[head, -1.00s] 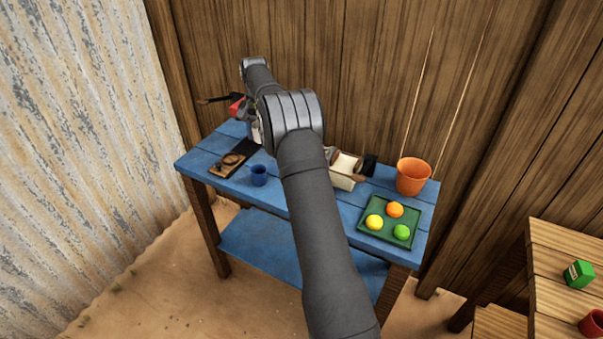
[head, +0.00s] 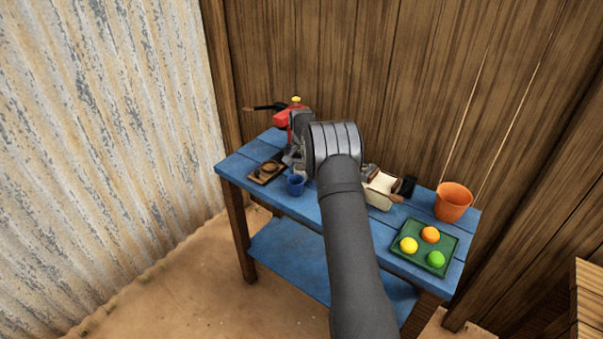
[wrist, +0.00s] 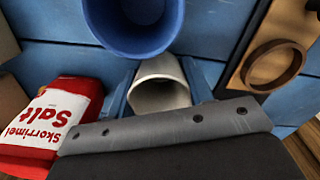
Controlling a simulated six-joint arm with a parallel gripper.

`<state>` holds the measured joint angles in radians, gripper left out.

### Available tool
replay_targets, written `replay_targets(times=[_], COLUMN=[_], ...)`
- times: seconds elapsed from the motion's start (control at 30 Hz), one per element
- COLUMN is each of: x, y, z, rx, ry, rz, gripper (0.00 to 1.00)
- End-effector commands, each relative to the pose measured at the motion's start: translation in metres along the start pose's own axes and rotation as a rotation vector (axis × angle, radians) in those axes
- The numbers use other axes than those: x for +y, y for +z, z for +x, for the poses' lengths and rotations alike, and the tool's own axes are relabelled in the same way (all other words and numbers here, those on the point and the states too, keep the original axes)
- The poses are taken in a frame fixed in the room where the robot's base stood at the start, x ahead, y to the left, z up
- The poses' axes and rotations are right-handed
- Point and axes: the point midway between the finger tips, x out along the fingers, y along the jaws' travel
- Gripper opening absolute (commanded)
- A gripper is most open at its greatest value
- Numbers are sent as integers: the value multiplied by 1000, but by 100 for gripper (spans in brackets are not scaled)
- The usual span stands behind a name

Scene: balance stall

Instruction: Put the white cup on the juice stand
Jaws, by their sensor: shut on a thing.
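My gripper (wrist: 160,92) is shut on the white cup (wrist: 162,72), whose open rim faces the wrist camera. The wrist view shows the cup close beside the blue cup (wrist: 136,40); I cannot tell whether they touch. In the head view my gripper (head: 294,158) is low over the left half of the blue table, mostly hidden by my arm. The blue cup (head: 296,187) stands in front of it. A wooden board with a brown ring (head: 267,170) lies to its left and also shows in the wrist view (wrist: 272,68). I cannot tell for sure which thing is the juice stand.
A red device with a dark lever (head: 283,117) stands behind my gripper. A red-and-white salt bag (wrist: 58,120) is close on the wrist view's left. A cream box (head: 381,190), an orange bucket (head: 453,200) and a green fruit tray (head: 446,243) fill the table's right half.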

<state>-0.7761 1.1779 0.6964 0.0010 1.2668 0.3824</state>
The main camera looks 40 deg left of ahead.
Motion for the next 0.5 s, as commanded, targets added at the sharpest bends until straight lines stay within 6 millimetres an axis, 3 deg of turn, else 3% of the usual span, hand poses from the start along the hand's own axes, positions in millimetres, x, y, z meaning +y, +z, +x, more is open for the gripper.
replay_targets(times=[0.27,0.3,0.4,0.5], x=[0,0,0,0], y=[0,0,0,0], z=[3,3,3,3], rx=[0,0,0,0], ry=[0,0,0,0], rz=[0,0,0,0], gripper=[25,53,69,69])
